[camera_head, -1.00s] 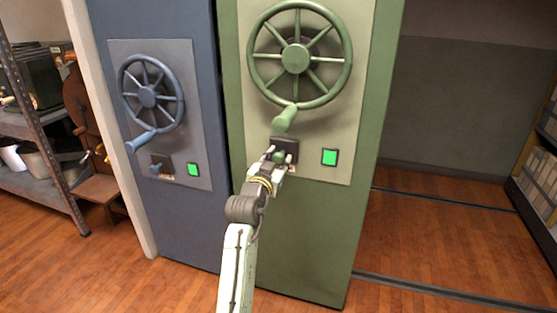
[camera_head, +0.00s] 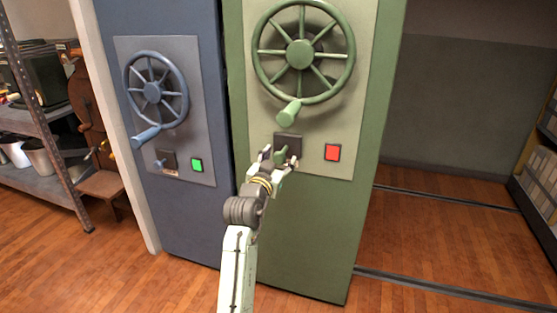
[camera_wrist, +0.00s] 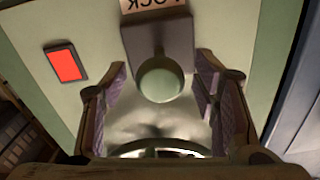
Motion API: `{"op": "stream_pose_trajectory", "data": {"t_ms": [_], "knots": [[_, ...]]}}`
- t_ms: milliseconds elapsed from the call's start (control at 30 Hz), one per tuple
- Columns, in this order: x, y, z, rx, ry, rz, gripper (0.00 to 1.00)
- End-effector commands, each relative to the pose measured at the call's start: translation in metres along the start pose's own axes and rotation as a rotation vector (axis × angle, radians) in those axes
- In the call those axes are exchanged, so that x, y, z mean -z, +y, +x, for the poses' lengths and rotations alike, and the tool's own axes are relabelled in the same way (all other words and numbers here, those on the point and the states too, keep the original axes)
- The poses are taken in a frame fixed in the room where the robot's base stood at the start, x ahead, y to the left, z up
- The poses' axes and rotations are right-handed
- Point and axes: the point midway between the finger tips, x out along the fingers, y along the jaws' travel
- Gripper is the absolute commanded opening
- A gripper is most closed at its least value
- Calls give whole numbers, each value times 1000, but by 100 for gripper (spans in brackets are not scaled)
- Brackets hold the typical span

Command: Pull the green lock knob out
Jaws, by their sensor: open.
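The green lock knob (camera_head: 281,156) sticks out from a dark square plate (camera_head: 288,142) on the green cabinet's panel, below the green handwheel (camera_head: 300,54). In the wrist view the round knob end (camera_wrist: 160,79) faces me, with the plate (camera_wrist: 157,32) behind it and an upside-down "LOCK" label (camera_wrist: 153,5) at the top edge. My gripper (camera_head: 279,162) is open in front of the plate. Its fingers stand apart on both sides of the knob, with gaps between. The indicator (camera_head: 332,152) right of the knob is red; it also shows in the wrist view (camera_wrist: 66,64).
A blue cabinet (camera_head: 191,225) with its own handwheel (camera_head: 152,92), knob and green-lit indicator (camera_head: 197,165) stands at the left. The green wheel's handle (camera_head: 289,112) hangs just above the lock plate. Open wooden floor with rails lies at the right.

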Motion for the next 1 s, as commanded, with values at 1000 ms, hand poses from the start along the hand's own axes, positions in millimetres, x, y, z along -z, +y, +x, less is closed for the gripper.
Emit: {"op": "stream_pose_trajectory", "data": {"t_ms": [1000], "knots": [[0,0,-121,0,0,0,55]]}}
